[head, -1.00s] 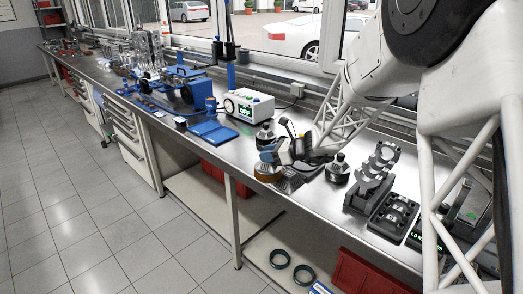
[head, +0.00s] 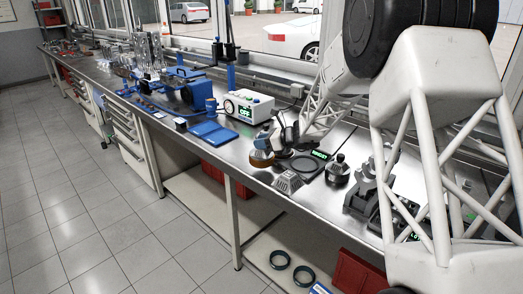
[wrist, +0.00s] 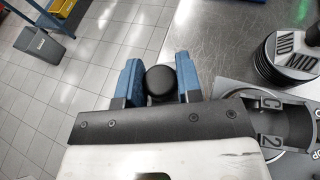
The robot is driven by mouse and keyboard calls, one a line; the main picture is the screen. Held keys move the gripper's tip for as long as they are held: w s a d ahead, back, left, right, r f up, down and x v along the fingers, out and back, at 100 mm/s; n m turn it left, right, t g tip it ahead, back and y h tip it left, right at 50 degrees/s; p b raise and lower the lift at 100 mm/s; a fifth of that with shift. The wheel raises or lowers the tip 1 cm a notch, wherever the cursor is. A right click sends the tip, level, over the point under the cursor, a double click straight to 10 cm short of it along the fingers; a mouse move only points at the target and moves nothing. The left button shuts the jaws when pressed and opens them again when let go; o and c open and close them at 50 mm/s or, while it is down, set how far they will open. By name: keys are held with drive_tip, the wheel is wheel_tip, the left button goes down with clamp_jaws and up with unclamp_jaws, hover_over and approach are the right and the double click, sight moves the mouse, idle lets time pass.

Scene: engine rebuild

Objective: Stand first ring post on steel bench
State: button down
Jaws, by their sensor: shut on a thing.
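My gripper (head: 268,143) is shut on the black round knob (wrist: 160,82) of a ring post, its blue fingers on either side. In the head view the post's brown lower part (head: 262,159) shows below the fingers, near the front edge of the steel bench (head: 228,162). It looks about upright; I cannot tell whether its base touches the bench. In the wrist view the knob hides the rest of the post.
A dark post (head: 338,171) stands to the right. A round grey stand with a green display (head: 320,155) and a grey slotted block (head: 288,182) lie between. A blue mat (head: 212,132) and white box (head: 248,104) are to the left. Tiled floor drops off in front.

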idle(0.3)
drive_tip(key=shift+f, duration=1.75)
drive_tip(key=shift+f, duration=0.1)
drive_tip(key=c, duration=0.8)
unclamp_jaws()
drive_tip(key=shift+d, duration=0.1)
drive_tip(key=v, duration=1.2)
